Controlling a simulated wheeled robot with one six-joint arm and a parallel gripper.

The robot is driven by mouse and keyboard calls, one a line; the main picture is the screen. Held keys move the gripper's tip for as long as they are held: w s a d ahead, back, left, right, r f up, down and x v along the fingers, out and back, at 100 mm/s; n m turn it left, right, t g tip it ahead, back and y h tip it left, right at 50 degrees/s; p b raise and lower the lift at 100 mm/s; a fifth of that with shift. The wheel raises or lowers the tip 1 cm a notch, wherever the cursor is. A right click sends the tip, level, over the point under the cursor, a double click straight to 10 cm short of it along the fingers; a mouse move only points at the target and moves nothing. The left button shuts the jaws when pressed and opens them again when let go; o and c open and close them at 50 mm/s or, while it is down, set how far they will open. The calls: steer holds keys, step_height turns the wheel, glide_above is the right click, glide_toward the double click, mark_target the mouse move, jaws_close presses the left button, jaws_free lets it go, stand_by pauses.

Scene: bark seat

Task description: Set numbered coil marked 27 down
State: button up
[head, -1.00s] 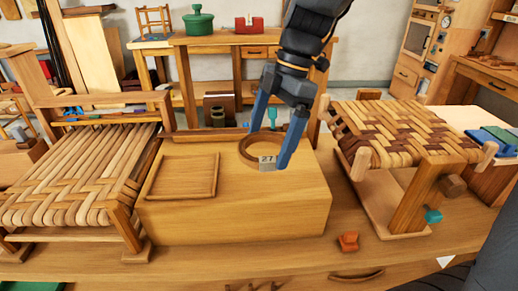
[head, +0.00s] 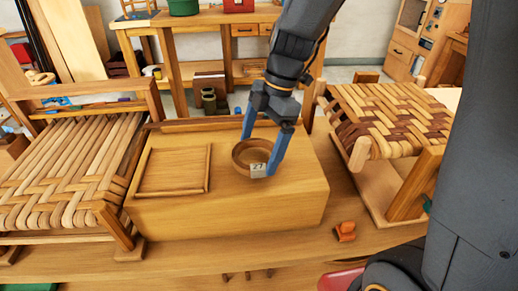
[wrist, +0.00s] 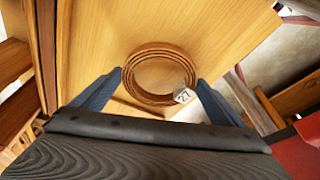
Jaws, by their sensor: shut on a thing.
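The brown wooden coil (head: 240,165) with a white tag marked 27 is at the right part of the wooden box's flat top (head: 300,190). My gripper (head: 262,147) reaches down from above with its blue fingers shut on the coil. In the wrist view the ringed coil (wrist: 134,88) lies between the two fingertips (wrist: 160,82), with its tag near the right finger. The coil looks level and very near the box top. I cannot tell whether it touches.
A square framed panel (head: 152,192) lies left of the coil on the box top. Woven seats stand at the left (head: 60,180) and right (head: 385,118). A small orange-red piece (head: 345,232) lies on the bench at front right. Box top in front of the coil is clear.

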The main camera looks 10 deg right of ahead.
steer(key=shift+f, duration=0.65)
steer(key=shift+f, duration=0.1)
steer(key=o, duration=0.7)
steer(key=shift+o, duration=0.2)
steer(key=b+v, duration=0.1)
steer(key=v, duration=1.1)
